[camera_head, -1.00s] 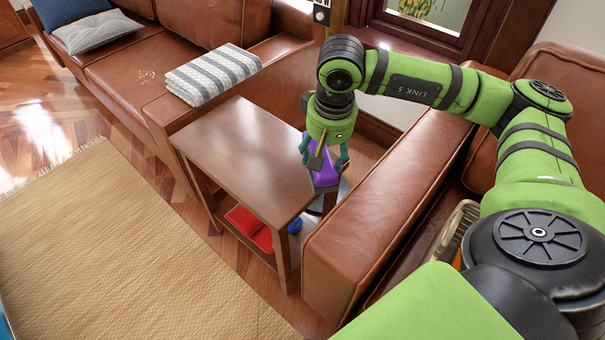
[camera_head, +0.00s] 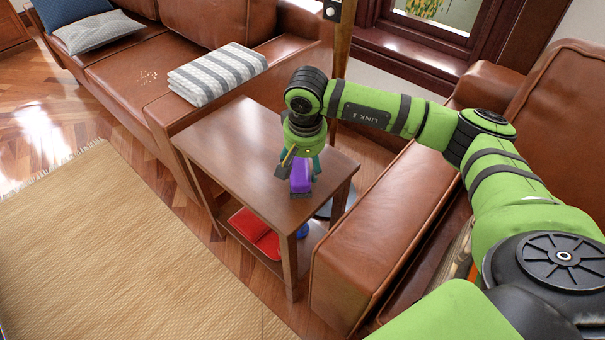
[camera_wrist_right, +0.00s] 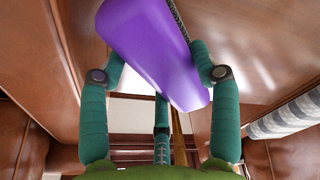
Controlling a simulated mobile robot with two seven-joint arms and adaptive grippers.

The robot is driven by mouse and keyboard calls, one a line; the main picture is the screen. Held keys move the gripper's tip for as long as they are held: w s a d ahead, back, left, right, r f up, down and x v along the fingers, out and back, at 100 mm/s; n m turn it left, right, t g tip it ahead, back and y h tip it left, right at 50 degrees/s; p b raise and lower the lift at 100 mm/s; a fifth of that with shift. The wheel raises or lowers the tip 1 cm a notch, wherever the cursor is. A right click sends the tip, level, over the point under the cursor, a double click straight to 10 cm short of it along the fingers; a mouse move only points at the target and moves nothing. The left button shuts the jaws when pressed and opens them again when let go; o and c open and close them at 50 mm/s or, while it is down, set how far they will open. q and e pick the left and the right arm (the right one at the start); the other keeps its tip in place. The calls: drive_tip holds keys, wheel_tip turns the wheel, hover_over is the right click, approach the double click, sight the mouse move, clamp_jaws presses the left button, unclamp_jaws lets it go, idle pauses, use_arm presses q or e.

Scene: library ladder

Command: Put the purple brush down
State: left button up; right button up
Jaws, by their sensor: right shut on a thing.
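The purple brush (camera_head: 301,176) is in my right gripper (camera_head: 299,168), over the top of the small wooden side table (camera_head: 235,150). In the right wrist view the brush (camera_wrist_right: 155,50) lies between the green fingers of the gripper (camera_wrist_right: 160,75), with dark bristles along one side. Whether the brush touches the tabletop or hangs just above it, I cannot tell. The tabletop around it is bare. My left gripper does not show.
A red object (camera_head: 255,232) lies on the table's lower shelf, with a blue object (camera_head: 302,230) beside it. A brown leather sofa arm (camera_head: 375,235) stands close on the right. A striped folded blanket (camera_head: 217,73) lies on the other sofa behind.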

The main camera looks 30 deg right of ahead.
sight(303, 167)
drive_tip(key=shift+w+a+f, duration=0.15)
drive_tip(key=shift+f, duration=1.95)
drive_tip(key=shift+f+b, duration=0.25)
drive_tip(key=shift+b, duration=0.15)
drive_tip(key=o, duration=1)
drive_tip(key=shift+r, duration=0.1)
drive_tip(key=shift+r, duration=0.1)
drive_tip(key=r, duration=0.4)
drive_tip(key=s+r+p, duration=0.1)
drive_tip(key=r, duration=0.7)
drive_tip(key=shift+s+a, duration=0.35)
